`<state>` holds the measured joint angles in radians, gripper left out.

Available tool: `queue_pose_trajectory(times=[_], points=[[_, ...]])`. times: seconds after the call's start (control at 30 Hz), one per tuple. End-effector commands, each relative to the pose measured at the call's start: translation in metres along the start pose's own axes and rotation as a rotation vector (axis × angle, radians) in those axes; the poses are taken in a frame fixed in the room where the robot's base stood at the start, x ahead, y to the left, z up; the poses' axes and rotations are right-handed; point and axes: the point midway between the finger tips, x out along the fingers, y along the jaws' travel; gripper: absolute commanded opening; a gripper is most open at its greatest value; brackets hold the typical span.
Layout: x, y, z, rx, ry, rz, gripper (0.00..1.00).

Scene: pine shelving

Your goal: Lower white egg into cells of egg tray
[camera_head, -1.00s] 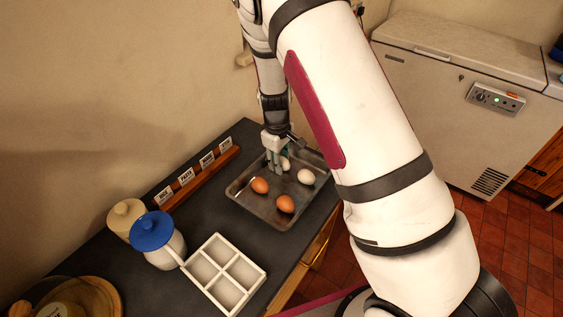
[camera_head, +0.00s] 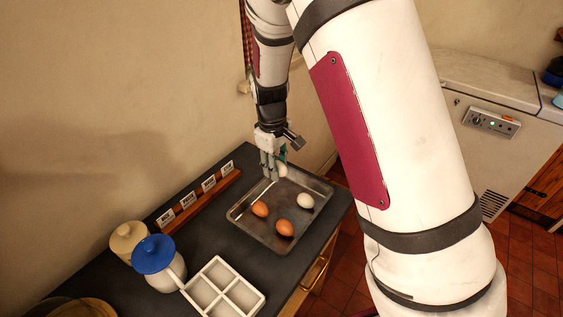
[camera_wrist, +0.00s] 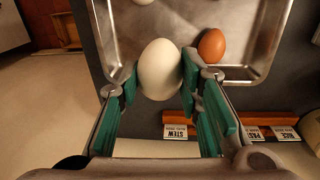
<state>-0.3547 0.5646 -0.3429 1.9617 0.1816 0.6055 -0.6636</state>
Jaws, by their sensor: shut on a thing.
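My gripper (camera_head: 273,172) is shut on a white egg (camera_head: 283,170), held just above the back of the metal tray (camera_head: 310,186). In the wrist view this egg (camera_wrist: 160,68) sits upright between the teal finger pads. A second white egg (camera_head: 305,201) and two brown eggs (camera_head: 260,208) (camera_head: 284,228) lie in the metal tray. The white egg tray (camera_head: 226,289), with square cells, stands at the front of the counter; the cells that show are empty. Its lower edge is cut off by the picture.
A wooden rail with labelled cards (camera_head: 188,193) runs along the wall side. A jar with a blue lid (camera_head: 154,251) and a cream-lidded jar (camera_head: 128,238) stand left of the egg tray. Dark counter between the two trays is clear.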

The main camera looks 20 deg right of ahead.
Motion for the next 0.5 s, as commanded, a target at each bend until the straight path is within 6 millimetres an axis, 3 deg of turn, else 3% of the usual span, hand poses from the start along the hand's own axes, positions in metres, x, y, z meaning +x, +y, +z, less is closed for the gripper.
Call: queue_pose_trajectory(times=[0.03, 0.5], points=[[-0.009, -0.011, 0.008, -0.001, -0.001, -0.001, 0.23], [-0.032, -0.085, 0.042, -0.001, -0.001, -0.001, 0.23]])
